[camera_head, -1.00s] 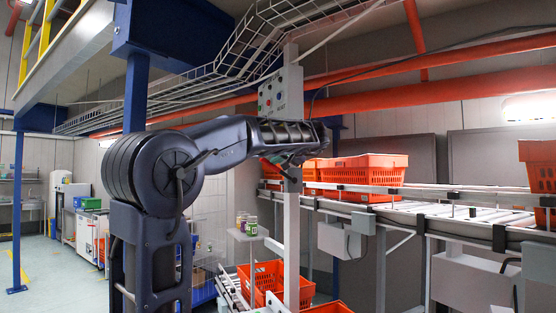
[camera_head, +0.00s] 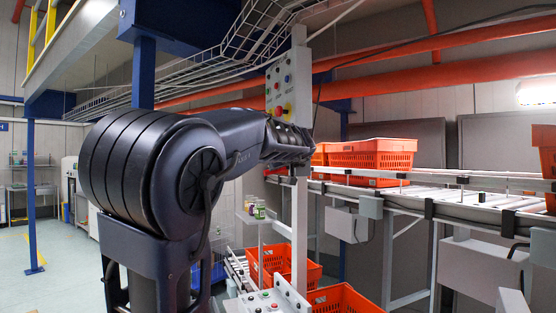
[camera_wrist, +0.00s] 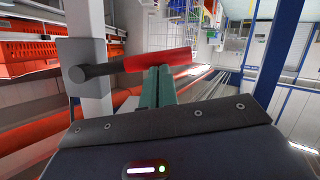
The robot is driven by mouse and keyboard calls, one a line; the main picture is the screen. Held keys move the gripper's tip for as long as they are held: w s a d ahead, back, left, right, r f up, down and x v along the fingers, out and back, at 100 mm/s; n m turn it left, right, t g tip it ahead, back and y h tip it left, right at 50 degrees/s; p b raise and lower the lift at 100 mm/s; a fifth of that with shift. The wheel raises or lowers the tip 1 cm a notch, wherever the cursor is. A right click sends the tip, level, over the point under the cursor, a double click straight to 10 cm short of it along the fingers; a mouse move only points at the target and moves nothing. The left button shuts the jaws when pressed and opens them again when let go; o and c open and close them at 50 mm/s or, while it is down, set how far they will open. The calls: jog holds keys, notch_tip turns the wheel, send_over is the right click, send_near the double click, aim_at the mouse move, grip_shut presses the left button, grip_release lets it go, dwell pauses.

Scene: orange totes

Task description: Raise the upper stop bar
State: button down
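In the wrist view a bar (camera_wrist: 150,63) with a red length and a dark rounded end lies across the picture, in front of a pale upright post (camera_wrist: 90,50). I cannot tell for sure that it is the upper stop bar. My gripper (camera_wrist: 157,70) shows there as two teal fingers close together, their tips at the bar's near edge. Whether they touch it is unclear. In the head view my arm hides the gripper and the bar; the arm reaches toward a grey post (camera_head: 299,210) under a button box (camera_head: 288,88).
Orange totes (camera_head: 372,154) stand on the roller conveyor (camera_head: 440,197) at right. A wire cable tray (camera_head: 205,85) runs overhead. Open floor (camera_head: 60,285) lies at left.

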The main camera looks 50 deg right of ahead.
notch_tip(320, 180, down, 3)
jog(key=shift+r+n+h, duration=0.2)
jog(key=shift+n+h, duration=0.3)
jog(key=shift+n, duration=0.4)
jog(key=shift+s+d+f+n+g+h, duration=0.1)
jog(key=shift+d+f+n+g+h, duration=0.1)
jog(key=shift+f+n, duration=0.25)
jog(key=shift+s+d+f+n+g+h, duration=0.1)
jog(key=shift+d+f+n+h, duration=0.15)
jog(key=shift+f, duration=0.25)
jog(key=v, duration=1)
